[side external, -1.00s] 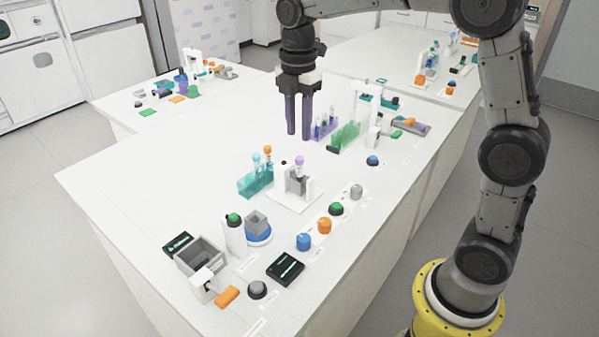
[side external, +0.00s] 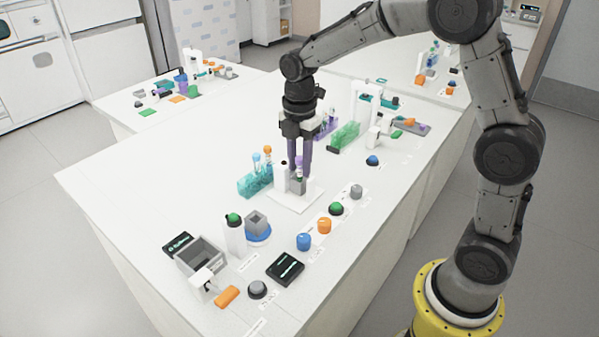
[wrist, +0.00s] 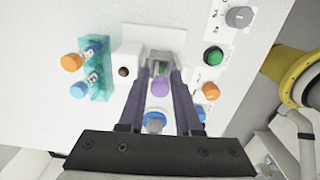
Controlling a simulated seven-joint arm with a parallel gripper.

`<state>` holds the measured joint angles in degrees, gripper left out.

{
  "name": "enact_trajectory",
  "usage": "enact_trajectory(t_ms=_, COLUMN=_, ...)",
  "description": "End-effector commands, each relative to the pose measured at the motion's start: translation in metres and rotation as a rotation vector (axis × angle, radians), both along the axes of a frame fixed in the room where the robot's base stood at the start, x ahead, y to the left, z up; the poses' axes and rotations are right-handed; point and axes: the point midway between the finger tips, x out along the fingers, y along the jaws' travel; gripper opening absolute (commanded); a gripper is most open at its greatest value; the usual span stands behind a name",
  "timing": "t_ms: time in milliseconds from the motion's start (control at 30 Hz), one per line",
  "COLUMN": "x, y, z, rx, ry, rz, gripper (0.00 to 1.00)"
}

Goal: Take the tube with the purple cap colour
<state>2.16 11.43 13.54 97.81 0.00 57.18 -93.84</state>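The tube with the purple cap (wrist: 160,86) stands in a grey holder on a white base plate (side external: 294,203). In the side view, my fingers mostly hide it. My gripper (wrist: 161,72) is low over the holder, pointing down. Its two dark purple fingers are apart, one on each side of the purple cap, with a narrow gap showing around the cap in the wrist view. Its fingers also show at the holder in the side view (side external: 299,176). The lower tube is hidden.
A teal rack (side external: 248,186) with orange-capped and blue-capped tubes stands close on the left. A white post with a dark knob (wrist: 124,72) is beside the holder. Coloured knobs, including a green one (side external: 336,208), line the right. A green rack (side external: 345,135) stands behind.

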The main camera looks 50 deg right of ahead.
Motion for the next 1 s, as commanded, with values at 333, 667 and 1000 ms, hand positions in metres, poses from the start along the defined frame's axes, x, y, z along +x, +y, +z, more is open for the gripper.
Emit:
enact_trajectory(t_ms=333, x=0.000, y=0.000, z=0.001, rx=0.000, ry=0.000, rz=0.000, gripper=0.00)
enact_trajectory(t_ms=667, x=0.000, y=0.000, z=0.007, rx=0.000, ry=-0.001, rz=0.000, gripper=0.00)
enact_trajectory(t_ms=1000, x=-0.016, y=0.001, z=0.052, rx=0.000, ry=-0.005, rz=0.000, gripper=0.00)
